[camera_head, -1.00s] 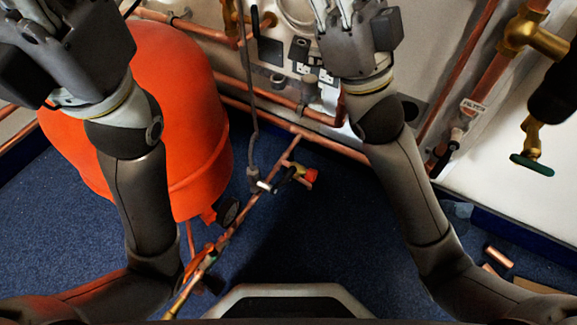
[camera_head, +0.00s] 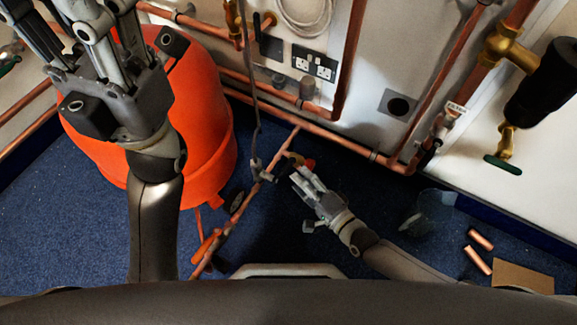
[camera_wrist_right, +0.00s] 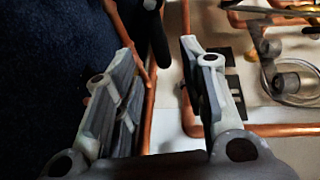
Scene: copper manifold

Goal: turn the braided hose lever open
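The grey braided hose (camera_head: 250,85) hangs down to a fitting (camera_head: 262,172) on a copper pipe low over the blue floor. A dark lever (camera_head: 286,163) sits by this fitting, partly hidden, with a red-orange part beside it. My right gripper (camera_head: 299,178) is just right of and below the lever in the head view. In the right wrist view my right gripper (camera_wrist_right: 158,62) is open and empty; a black lever-like part (camera_wrist_right: 157,35) shows beyond the gap between the fingers. My left gripper (camera_head: 82,12) is raised at upper left, fingers spread, tips partly cut off, nothing seen in it.
A large orange tank (camera_head: 205,100) stands at left. Copper pipes (camera_head: 340,145) run along the wall. A brass valve with a green handle (camera_head: 503,165) is at right. Loose copper pieces (camera_head: 478,258) lie on the floor at lower right.

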